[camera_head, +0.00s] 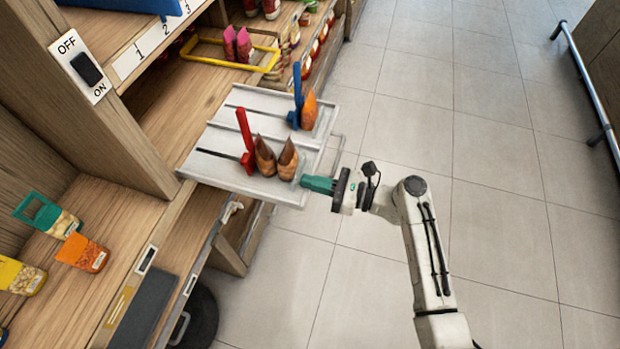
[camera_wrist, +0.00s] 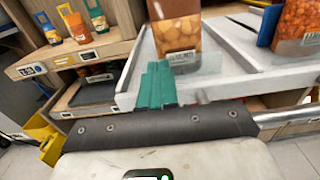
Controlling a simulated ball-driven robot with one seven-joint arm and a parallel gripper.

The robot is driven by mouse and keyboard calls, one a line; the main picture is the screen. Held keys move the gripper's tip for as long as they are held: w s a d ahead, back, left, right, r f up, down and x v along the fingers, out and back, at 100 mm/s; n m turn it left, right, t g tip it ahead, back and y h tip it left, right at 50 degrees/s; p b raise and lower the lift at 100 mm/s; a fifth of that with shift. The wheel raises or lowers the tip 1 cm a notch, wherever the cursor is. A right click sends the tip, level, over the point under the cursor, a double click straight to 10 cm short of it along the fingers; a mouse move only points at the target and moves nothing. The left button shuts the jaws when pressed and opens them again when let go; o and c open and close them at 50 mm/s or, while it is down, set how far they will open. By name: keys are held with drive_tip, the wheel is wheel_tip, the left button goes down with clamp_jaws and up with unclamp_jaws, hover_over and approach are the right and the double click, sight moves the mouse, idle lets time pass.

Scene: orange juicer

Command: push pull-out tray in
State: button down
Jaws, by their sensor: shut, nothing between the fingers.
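The pull-out tray (camera_head: 222,171) is light grey and sticks out from the wooden shelf over the floor. Brown-filled packs (camera_head: 287,160), an orange pack (camera_head: 309,110), a red upright piece (camera_head: 244,132) and a blue one (camera_head: 297,92) stand on it. My gripper (camera_head: 306,183) has green fingers, shut and empty, at the tray's front edge near its handle. In the wrist view the green fingers (camera_wrist: 157,86) lie close to the tray's front rim (camera_wrist: 215,88), just before a brown-filled pack (camera_wrist: 176,30). Whether they touch the rim I cannot tell.
A yellow frame (camera_head: 232,55) with pink packs lies on the shelf behind. A switch panel (camera_head: 81,66) is on the left post. Packs with green and orange tops (camera_head: 83,252) stand on the left shelf. The tiled floor (camera_head: 450,120) at right is clear.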

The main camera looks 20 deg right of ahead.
sight(195, 158)
drive_tip(key=shift+w+a, duration=0.2)
drive_tip(key=shift+a, duration=0.1)
drive_tip(key=shift+a, duration=0.1)
drive_tip(key=b+x, duration=0.9)
drive_tip(key=x, duration=2.1)
drive_tip(key=shift+w+a+f, duration=0.1)
drive_tip(key=shift+w+a, duration=0.05)
drive_tip(key=shift+a, duration=0.05)
drive_tip(key=shift+w+a, duration=0.15)
drive_tip(key=shift+w+a+r, duration=0.1)
drive_tip(key=shift+a+r, duration=0.05)
drive_tip(key=shift+r, duration=0.2)
